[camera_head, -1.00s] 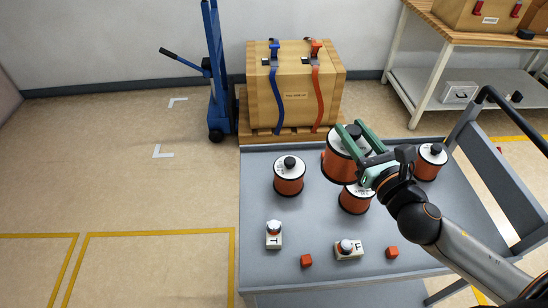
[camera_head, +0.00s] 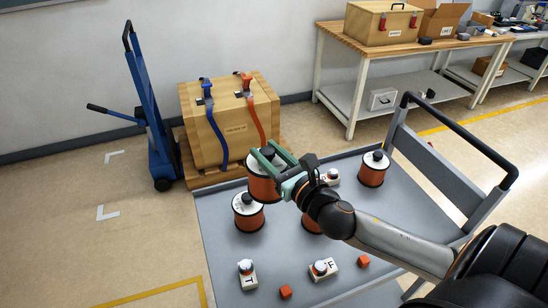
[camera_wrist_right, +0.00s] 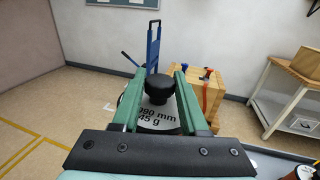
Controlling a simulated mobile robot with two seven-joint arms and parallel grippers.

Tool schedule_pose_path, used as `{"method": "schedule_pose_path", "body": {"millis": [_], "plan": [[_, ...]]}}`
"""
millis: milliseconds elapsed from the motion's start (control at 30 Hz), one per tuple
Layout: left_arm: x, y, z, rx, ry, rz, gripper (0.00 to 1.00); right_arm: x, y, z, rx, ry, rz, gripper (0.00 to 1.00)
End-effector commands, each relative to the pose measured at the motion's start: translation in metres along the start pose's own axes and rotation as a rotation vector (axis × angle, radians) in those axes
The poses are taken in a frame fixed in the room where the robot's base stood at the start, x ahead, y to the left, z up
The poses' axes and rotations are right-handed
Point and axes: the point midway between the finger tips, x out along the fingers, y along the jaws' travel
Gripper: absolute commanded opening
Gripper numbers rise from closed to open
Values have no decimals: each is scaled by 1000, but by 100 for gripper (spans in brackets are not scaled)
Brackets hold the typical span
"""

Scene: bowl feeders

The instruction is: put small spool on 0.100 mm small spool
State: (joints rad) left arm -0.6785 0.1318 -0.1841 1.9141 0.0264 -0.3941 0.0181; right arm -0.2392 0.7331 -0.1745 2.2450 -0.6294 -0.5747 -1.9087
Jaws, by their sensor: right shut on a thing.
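My right gripper (camera_head: 268,155) is shut on the black knob of a copper-orange spool (camera_head: 262,190), holding it raised above the cart. In the right wrist view, the held spool's white top (camera_wrist_right: 160,118) reads partly "090 mm" and "45 g", between the green fingers (camera_wrist_right: 158,92). A spool (camera_head: 248,215) stands on the cart just below and left of the held one, partly overlapped by it. Another spool (camera_head: 311,224) is mostly hidden behind my arm. A further spool (camera_head: 372,171) stands at the back right. I cannot read their labels in the head view.
The grey cart (camera_head: 225,262) also bears labelled white blocks with knobs (camera_head: 248,280) (camera_head: 323,272) (camera_head: 332,178) and small orange cubes (camera_head: 286,292) (camera_head: 363,261). A strapped wooden crate (camera_head: 225,120) and blue lift (camera_head: 150,120) stand behind. The cart's handle (camera_head: 460,135) is right.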

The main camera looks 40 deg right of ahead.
Motion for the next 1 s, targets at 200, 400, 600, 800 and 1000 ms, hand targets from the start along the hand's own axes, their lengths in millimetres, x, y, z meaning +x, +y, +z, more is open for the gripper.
{"method": "schedule_pose_path", "body": {"millis": [200, 400, 600, 800, 1000], "plan": [[-1, 0, -1, 0, 0, 0, 50, 40, 5, -10, 1, -15, 1, 0], [5, 0, 6, 0, 0, 0, 50, 68, 8, -43, 3, -11, 0, 0], [9, -1, 10, 0, 0, 0, 50, 85, 11, -63, 2, -13, 3, 0], [11, -1, 12, 0, 0, 0, 50, 92, 11, -70, 0, -14, 3, 0], [16, -1, 18, 0, 0, 0, 50, 95, 12, -94, 3, -10, 2, 0]]}}
